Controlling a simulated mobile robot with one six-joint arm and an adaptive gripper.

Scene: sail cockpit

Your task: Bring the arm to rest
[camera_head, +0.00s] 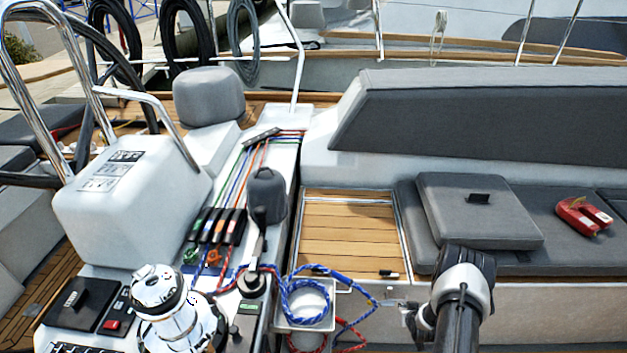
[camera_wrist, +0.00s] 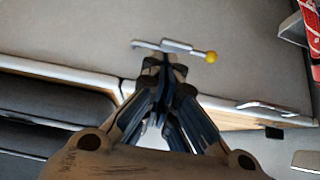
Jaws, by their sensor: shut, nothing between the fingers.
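My gripper (camera_wrist: 164,64) shows in the wrist view with its fingers together and nothing between them. Just beyond the fingertips is a small metal bar handle (camera_wrist: 178,46) with a yellow knob (camera_wrist: 211,57) on a pale grey panel. I cannot tell whether the fingertips touch it. In the head view my arm (camera_head: 462,295) rises at the lower right, in front of the white face below the seat. The gripper shows only in part there, left of the arm, and its tips are hard to make out.
A white tray (camera_head: 333,318) with coiled blue rope (camera_head: 303,300) lies left of the arm. The wooden hatch (camera_head: 345,235) is mostly clear.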

